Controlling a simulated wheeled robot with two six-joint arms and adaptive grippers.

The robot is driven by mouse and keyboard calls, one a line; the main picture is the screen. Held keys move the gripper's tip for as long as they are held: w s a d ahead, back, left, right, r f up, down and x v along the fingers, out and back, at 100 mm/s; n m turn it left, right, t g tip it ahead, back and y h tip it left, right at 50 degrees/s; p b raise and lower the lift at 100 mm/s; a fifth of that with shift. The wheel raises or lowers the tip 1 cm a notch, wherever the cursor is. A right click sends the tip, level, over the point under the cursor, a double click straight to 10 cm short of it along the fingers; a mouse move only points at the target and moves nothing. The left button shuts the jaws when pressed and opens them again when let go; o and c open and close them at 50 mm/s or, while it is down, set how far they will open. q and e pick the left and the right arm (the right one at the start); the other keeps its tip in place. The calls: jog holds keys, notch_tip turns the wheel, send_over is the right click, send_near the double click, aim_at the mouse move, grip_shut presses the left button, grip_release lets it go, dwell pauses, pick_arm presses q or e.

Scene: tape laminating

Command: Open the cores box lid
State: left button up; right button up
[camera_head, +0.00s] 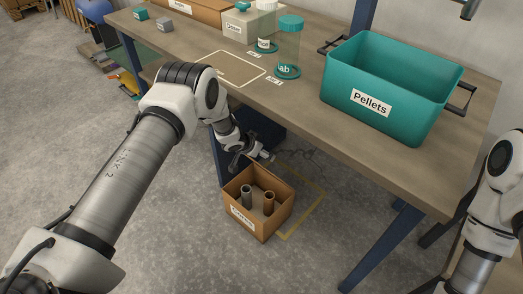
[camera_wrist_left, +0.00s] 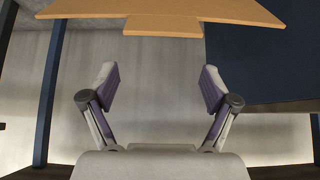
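The cores box (camera_head: 267,229) is a small brown carton with a white label, on the floor below the table's front edge. Its top shows open in the head view, with a grey core (camera_head: 246,196) and a brown core (camera_head: 269,203) standing inside. In the left wrist view a flat tan panel with a tab (camera_wrist_left: 163,20), which looks like the lid, lies beyond the fingers. My left gripper (camera_head: 263,157) is just above the box's far side. Its fingers are spread and empty in the left wrist view (camera_wrist_left: 158,85), apart from the panel. My right gripper is out of view.
The wooden table (camera_head: 300,112) overhangs behind the box, with a blue leg (camera_head: 383,246) to the right. On it stand a teal Pellets bin (camera_head: 395,112) and a clear jar (camera_head: 287,50). A yellow floor outline (camera_head: 302,220) lies beside the box. Grey floor in front is clear.

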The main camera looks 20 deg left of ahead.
pick_arm(q)
jog(key=shift+r, duration=0.1)
jog(key=v, duration=1.2)
